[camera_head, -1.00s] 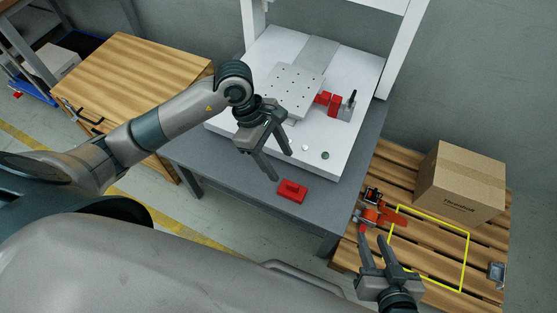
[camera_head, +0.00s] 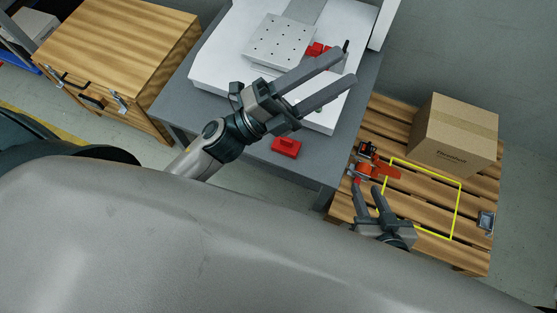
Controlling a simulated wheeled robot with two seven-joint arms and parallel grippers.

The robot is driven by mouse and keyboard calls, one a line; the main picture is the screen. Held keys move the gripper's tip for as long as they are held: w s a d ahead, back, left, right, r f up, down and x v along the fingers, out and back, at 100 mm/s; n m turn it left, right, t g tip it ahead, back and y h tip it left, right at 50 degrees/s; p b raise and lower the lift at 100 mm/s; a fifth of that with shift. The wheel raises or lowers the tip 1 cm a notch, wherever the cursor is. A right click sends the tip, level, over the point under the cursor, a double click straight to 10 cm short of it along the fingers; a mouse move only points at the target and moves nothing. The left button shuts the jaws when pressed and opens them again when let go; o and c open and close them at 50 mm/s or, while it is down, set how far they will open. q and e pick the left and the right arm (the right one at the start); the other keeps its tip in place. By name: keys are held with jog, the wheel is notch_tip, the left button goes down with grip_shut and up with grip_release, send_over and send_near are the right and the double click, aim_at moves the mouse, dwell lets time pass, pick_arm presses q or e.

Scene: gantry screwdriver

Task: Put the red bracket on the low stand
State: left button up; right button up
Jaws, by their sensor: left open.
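A small red block with a raised top (camera_head: 286,147), apparently the red bracket, lies on the grey table's front part (camera_head: 310,170). My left gripper (camera_head: 333,73) is open and empty, its two long fingers reaching over the white gantry base (camera_head: 213,70), above and right of that block. More red parts (camera_head: 317,48) sit on the base, partly hidden behind the upper finger. I cannot tell which surface is the low stand; a perforated grey plate (camera_head: 277,42) is raised on the base. My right gripper (camera_head: 368,188) has its fingers apart beside an orange-red tool (camera_head: 379,169) over the pallet.
A cardboard box (camera_head: 455,135) stands on the wooden pallet (camera_head: 393,117), near a yellow outlined square (camera_head: 458,210). A small metal item (camera_head: 486,222) lies at the pallet's right edge. A wooden cabinet (camera_head: 120,50) stands left of the table. A white gantry post rises at the top.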

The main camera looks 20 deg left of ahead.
pick_arm(q)
jog(key=a+f+n+y, duration=0.4)
jog(key=f+n+y, duration=0.3)
jog(key=f+n, duration=0.35)
jog(key=a+f+n+y, duration=0.4)
jog(key=f+n+y, duration=0.3)
jog(key=f+n, duration=0.3)
jog(key=s+d+f+n+g, duration=0.1)
jog(key=s+f+n+g, duration=0.3)
jog(key=s+f, duration=0.2)
jog(key=shift+s+d+f+g, duration=0.3)
jog(key=shift+s+f+g, duration=0.1)
jog(key=shift+s, duration=0.65)
